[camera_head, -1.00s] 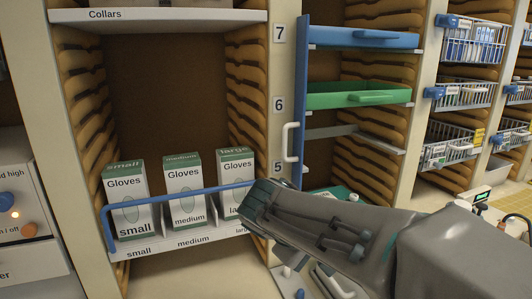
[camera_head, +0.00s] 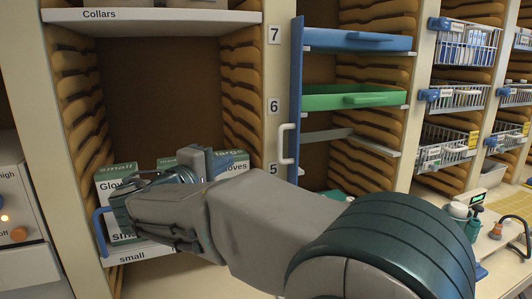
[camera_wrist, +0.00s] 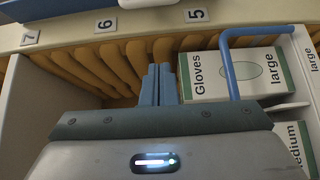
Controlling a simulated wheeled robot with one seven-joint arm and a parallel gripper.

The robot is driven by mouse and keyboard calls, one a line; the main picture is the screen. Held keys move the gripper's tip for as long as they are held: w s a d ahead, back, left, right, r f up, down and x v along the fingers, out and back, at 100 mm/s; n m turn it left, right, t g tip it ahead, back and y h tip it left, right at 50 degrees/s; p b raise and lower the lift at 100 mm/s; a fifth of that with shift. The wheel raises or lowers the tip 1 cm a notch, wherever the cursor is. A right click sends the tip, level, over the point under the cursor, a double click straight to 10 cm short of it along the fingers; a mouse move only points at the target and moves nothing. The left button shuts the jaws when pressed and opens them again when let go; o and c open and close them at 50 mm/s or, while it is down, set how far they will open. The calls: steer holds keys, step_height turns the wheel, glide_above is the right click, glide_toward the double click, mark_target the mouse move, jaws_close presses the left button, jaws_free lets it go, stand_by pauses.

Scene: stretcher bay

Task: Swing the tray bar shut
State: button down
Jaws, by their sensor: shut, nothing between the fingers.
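The tray bar (camera_head: 297,95) is a tall blue upright strip with a white handle (camera_head: 287,144). It stands at the left side of the tray bay, next to the number labels, and leaves the tray fronts uncovered. My gripper (camera_head: 226,164) is left of the bar, in front of the glove shelf, with its fingers pointing right. In the wrist view its blue-grey fingers (camera_wrist: 158,82) are together and empty, beside the large gloves box (camera_wrist: 240,72).
A blue tray (camera_head: 355,40) and green tray (camera_head: 350,97) sit in the bay. My arm hides much of the glove shelf (camera_head: 150,251). Its blue rail (camera_wrist: 229,70) runs close to my fingers. Wire baskets (camera_head: 462,45) hang at right.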

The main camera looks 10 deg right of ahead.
steer(key=p+x, duration=0.3)
steer(key=x, duration=0.7)
steer(key=shift+d+r+p, duration=0.1)
steer(key=shift+r+p, duration=0.05)
steer(key=shift+p, duration=0.2)
steer(key=d, duration=0.1)
steer(key=s+d+p, duration=0.1)
steer(key=shift+s+d, duration=0.2)
steer(key=shift+d, duration=0.2)
steer(key=shift+s+d+f, duration=0.15)
steer(key=shift+d+f, duration=0.1)
steer(key=shift+d, duration=0.15)
steer(key=shift+f+b, duration=0.15)
steer(key=shift+b, duration=0.35)
